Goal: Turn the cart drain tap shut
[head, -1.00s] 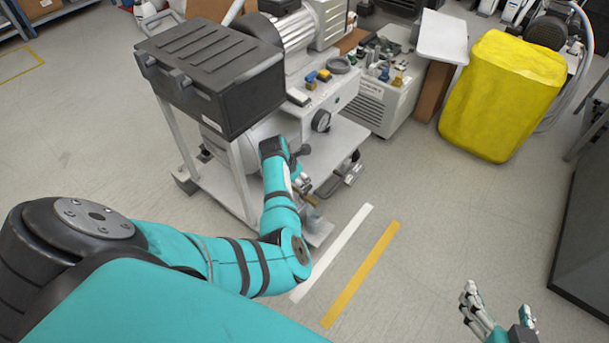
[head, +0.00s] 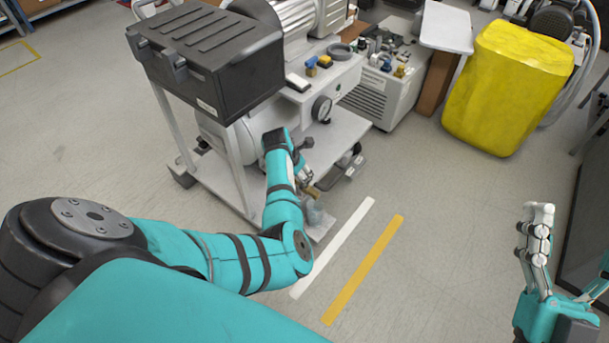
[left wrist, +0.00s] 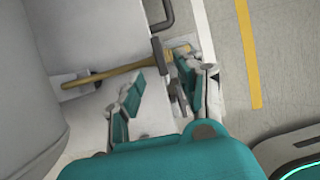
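The drain tap sits low on the cart (head: 205,177), on a brass pipe (left wrist: 115,77) that runs across the left wrist view. A dark tap lever (left wrist: 159,56) crosses the pipe near its right end. My left gripper (left wrist: 160,92) is open, with its two fingers apart; the right finger is close beside the lever and pipe end. I cannot tell whether it touches them. In the head view my left gripper (head: 306,178) is at the cart's near right side, partly hidden by my wrist. My right gripper (head: 530,232) is raised at the right, away from the cart, seen edge-on.
A yellow covered item (head: 507,87) stands behind at right. White (head: 333,248) and yellow (head: 363,270) stripes mark the open floor in front.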

